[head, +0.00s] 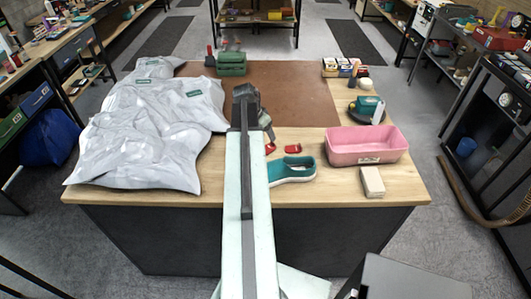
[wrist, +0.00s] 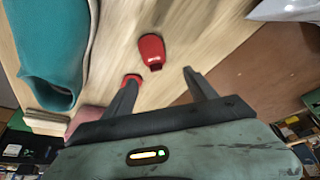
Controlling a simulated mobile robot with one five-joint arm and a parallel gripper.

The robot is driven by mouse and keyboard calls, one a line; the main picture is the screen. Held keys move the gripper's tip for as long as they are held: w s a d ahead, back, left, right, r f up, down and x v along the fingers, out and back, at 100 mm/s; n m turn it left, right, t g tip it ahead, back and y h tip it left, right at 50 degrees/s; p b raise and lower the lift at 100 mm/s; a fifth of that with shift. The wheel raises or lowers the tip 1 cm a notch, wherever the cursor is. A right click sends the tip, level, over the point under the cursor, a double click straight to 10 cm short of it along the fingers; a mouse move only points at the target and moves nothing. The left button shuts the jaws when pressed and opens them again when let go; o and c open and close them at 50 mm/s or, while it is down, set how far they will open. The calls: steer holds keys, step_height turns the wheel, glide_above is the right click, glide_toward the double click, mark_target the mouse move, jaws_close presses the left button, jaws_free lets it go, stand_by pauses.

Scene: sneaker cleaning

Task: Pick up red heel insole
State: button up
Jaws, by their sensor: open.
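Two small red pieces lie on the wooden table top. One (head: 270,148) is rounded with a narrow tab and a pale mark, and it also shows in the wrist view (wrist: 151,49). The other red piece (head: 292,149) lies close to the teal shoe (head: 292,172); in the wrist view, my left finger partly covers it (wrist: 131,78). I cannot tell for certain which is the heel insole. My gripper (wrist: 160,75) is open, with nothing between its fingers. The tabbed red piece lies just beyond the fingertips, between their lines. In the head view, my arm mostly hides the gripper.
A pink bin (head: 366,158) and a beige block (head: 372,181) stand right of the shoe. A grey-white bag (head: 150,130) covers the table's left side. A brown mat (head: 300,95), a green box (head: 231,66) and a green-black item (head: 366,109) are farther back.

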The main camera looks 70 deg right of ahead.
mark_target(272, 146)
steer(key=b+x, duration=0.5)
steer(key=s+b+x, duration=0.1)
steer(key=b+x, duration=0.1)
steer(key=x, duration=0.1)
steer(key=shift+r, duration=0.2)
jaws_close()
